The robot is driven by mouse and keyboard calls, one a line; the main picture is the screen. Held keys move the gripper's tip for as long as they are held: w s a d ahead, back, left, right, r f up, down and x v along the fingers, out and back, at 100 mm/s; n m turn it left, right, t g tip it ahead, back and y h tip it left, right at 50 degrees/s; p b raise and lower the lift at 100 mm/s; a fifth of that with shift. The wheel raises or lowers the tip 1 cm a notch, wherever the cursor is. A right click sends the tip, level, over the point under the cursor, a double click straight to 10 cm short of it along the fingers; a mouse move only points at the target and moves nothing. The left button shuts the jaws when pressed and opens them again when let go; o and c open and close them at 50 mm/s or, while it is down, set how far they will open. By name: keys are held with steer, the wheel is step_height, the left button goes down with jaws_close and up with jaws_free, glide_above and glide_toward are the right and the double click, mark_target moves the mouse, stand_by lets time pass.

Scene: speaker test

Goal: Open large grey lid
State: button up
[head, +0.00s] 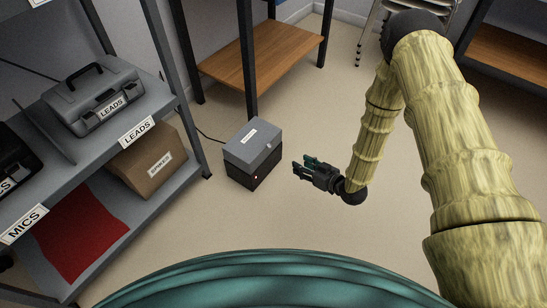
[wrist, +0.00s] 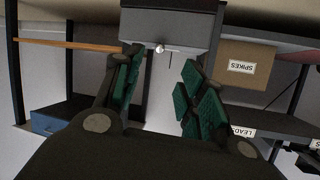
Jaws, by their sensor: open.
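A box stands on the floor in the head view, with a large grey lid (head: 253,142) over a black lower part (head: 257,172). The lid looks closed and has a pale label on top and a small knob (head: 269,145) on the side facing my gripper. My gripper (head: 302,165) is just right of the box, apart from it, with its fingers pointing towards it. In the wrist view, the lid (wrist: 168,30) and its pale knob (wrist: 159,48) show beyond the tips of my gripper (wrist: 161,66). The green-padded fingers are spread, with nothing between them.
A grey shelf unit (head: 172,97) at the left holds a grey LEADS case (head: 95,97), a brown SPIKES box (head: 150,165) and a red cloth (head: 80,228). A wooden-shelved rack (head: 265,60) stands behind the lidded box. The floor around my gripper is clear.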

mark_target(270, 146)
steer(key=w+a+f+n+y+b, duration=0.2)
steer(key=w+f+n+y+b, duration=0.35)
steer(key=b, duration=0.55)
steer(key=shift+m, duration=0.65)
steer(key=shift+w+d+r+b+x, duration=0.1)
steer(key=shift+b+x, duration=0.65)
steer(key=shift+x, duration=1.2)
steer(key=shift+w+d+r+b+x, duration=0.15)
steer(key=shift+b+x, duration=0.55)
steer(key=shift+x, duration=1.25)
steer(key=shift+w+f+b+x, duration=0.1)
steer(key=shift+b+x, duration=0.65)
steer(key=shift+x, duration=1.25)
steer(key=shift+c, duration=0.5)
jaws_close()
